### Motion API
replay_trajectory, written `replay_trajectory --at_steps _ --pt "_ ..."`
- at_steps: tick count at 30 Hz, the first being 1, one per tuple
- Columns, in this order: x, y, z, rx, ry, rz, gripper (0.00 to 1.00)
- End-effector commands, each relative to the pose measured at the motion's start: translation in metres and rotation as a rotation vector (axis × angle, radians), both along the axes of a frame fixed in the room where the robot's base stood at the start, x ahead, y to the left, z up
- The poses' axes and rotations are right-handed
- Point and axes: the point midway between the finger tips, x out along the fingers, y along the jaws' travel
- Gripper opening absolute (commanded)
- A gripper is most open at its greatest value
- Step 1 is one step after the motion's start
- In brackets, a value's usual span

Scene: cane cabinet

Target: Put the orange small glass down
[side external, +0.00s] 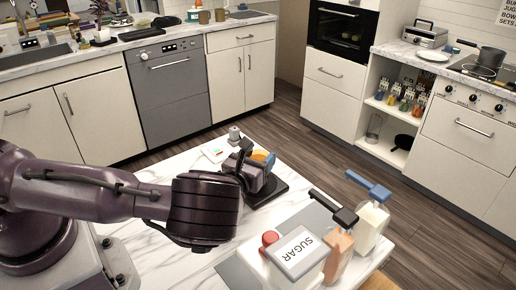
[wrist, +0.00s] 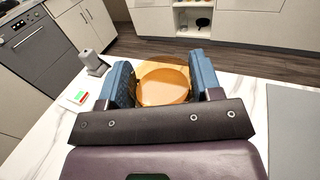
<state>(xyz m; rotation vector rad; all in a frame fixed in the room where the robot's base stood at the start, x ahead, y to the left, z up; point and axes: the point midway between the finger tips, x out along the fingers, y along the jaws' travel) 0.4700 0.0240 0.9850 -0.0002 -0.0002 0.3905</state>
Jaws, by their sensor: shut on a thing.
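The orange small glass (wrist: 163,86) sits between the two blue-grey fingers of my gripper (wrist: 163,82) in the wrist view, with its round top facing the camera. My gripper is shut on it. In the side view, the orange glass (side external: 262,156) shows as a small orange patch, mostly hidden by my gripper (side external: 258,168). Both are over the marble counter (side external: 165,188), close to a flat black object (side external: 270,191). Whether the glass touches any surface cannot be told.
On the counter's right stand a sugar container (side external: 300,256), a red-topped item (side external: 269,239) and pump bottles (side external: 371,222), on or by a grey mat (wrist: 292,120). A small grey object (wrist: 94,62) and a white card (wrist: 76,97) lie left of my gripper.

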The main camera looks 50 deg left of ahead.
Motion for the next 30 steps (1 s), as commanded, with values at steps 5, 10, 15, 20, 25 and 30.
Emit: replay_trajectory --at_steps 5,10,15,20,25,30 --pt "0.0 0.001 -0.013 0.001 -0.003 0.001 0.28" --pt "0.0 0.001 -0.013 0.0 -0.003 0.001 0.28" --pt "0.0 0.001 -0.015 0.0 -0.003 0.001 0.28" --pt "0.0 0.0 -0.017 -0.001 -0.001 0.001 0.81" --pt "0.0 0.0 -0.017 0.0 -0.001 0.001 0.84" --pt "0.0 0.0 -0.013 0.001 -0.002 0.001 0.84"
